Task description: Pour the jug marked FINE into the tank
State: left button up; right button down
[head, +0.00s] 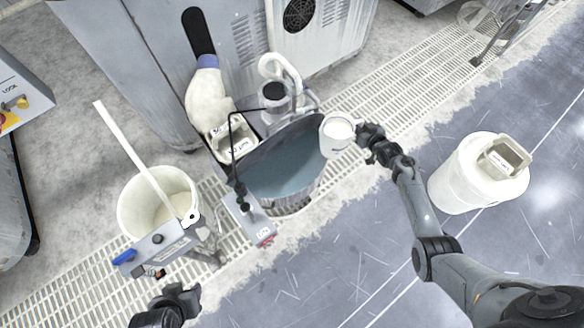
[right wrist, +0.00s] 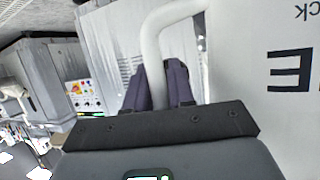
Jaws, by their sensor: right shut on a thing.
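My right gripper (head: 366,146) is shut on the handle of a white jug (head: 338,134), held at the right rim of the tank (head: 301,198). In the head view the jug's round mouth faces up and it looks about upright. In the right wrist view the fingers (right wrist: 165,84) close around the white handle (right wrist: 152,45). The jug's white side (right wrist: 285,120) there bears a large letter E, upside down; the rest of the word is cut off. The tank holds grey-blue liquid. My left gripper (head: 180,298) is low at the left, empty-looking, its fingers unclear.
A cream bucket (head: 128,212) with a white paddle stands left of the tank. A labelled container (head: 238,146) sits at the tank's left rim and a pump (head: 274,100) behind. A white drum (head: 465,180) carries another labelled container (head: 505,153) at right. Open floor lies in front.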

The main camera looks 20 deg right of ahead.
jog(key=shift+w+r, duration=0.1)
jog(key=shift+r, duration=0.2)
jog(key=shift+r, duration=0.1)
